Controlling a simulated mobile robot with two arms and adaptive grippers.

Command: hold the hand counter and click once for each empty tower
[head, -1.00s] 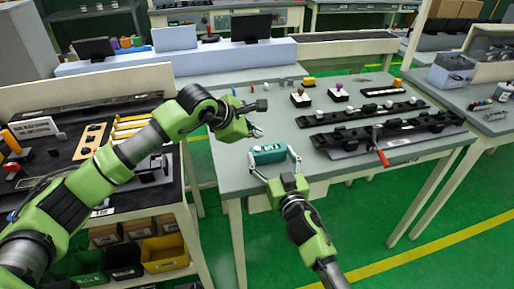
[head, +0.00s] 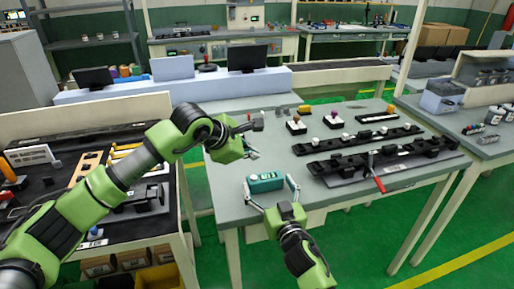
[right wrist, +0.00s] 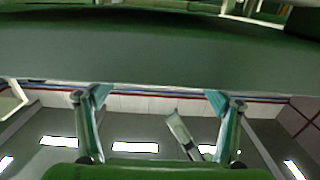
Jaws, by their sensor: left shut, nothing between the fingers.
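The hand counter (head: 266,182), a small teal box with a pale window, is at the near left corner of the grey table. My right gripper (head: 270,192) has its fingers spread wide, one at each end of the counter; firm contact cannot be made out. These fingers also show wide apart in the right wrist view (right wrist: 158,95), where I cannot make out the counter. My left gripper (head: 254,154) is shut and empty, just behind and above the counter. Two black rails, one farther (head: 350,141) and one nearer (head: 400,161), carry small towers; which are empty is too small to tell.
A red-handled clamp (head: 379,184) stands at the nearer rail. Small blocks with knobs (head: 296,127) stand at the back of the table. A side bench with black tooling (head: 130,195) is at left, another bench (head: 490,145) at right. The table's front middle is clear.

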